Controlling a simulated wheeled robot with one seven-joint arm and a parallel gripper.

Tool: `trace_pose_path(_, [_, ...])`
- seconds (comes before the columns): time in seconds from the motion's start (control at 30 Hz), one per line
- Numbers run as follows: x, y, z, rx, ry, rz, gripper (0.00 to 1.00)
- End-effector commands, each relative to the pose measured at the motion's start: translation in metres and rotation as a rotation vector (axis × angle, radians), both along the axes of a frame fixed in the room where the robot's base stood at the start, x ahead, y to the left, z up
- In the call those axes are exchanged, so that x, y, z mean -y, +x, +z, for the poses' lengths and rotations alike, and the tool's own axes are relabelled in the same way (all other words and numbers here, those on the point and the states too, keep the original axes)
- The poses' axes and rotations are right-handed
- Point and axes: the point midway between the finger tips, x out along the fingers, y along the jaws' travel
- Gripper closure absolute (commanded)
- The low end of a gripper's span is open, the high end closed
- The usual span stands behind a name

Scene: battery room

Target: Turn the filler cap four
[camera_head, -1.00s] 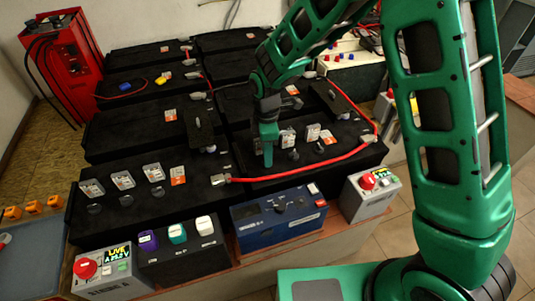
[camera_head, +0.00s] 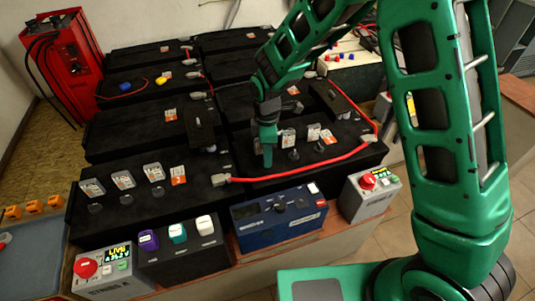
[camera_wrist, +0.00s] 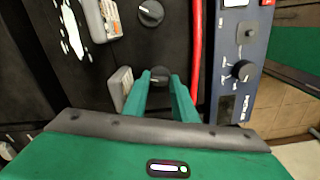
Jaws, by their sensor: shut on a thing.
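Round black filler caps sit on the two front black batteries, with small label plates standing behind them. On the right battery (camera_head: 345,160), my gripper (camera_head: 267,163) points down at the leftmost cap, left of two other caps (camera_head: 293,154). In the wrist view, my two green fingers (camera_wrist: 160,85) are shut on this cap (camera_wrist: 160,75), one on each side. Another cap (camera_wrist: 151,13) shows beyond it, clear of the fingers. In the head view, the gripped cap is mostly hidden by the fingers. The numbers on the plates are too small to read.
A red cable (camera_head: 300,177) runs close along the front of the right battery. A blue box (camera_head: 280,212) with a dial stands in front. A black bracket (camera_head: 202,130) rises left of my gripper. Left-battery caps (camera_head: 128,201) stand free.

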Motion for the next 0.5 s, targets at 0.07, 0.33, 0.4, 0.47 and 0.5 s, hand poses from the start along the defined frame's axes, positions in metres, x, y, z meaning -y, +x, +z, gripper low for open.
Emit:
trace_pose_path(0.07, [0.0001, 0.0032, 0.001, 0.007, 0.002, -0.043, 0.97])
trace_pose_path(0.33, [0.0001, 0.0041, 0.0013, 0.009, 0.002, -0.265, 0.97])
trace_pose_path(0.4, [-0.0003, 0.0041, 0.0013, 0.009, 0.003, -0.331, 0.97])
trace_pose_path(0.47, [-0.0001, 0.0044, 0.0014, 0.009, 0.004, -0.39, 0.97])
trace_pose_path(0.5, [0.0, 0.0046, 0.0014, 0.009, 0.004, -0.428, 0.97])
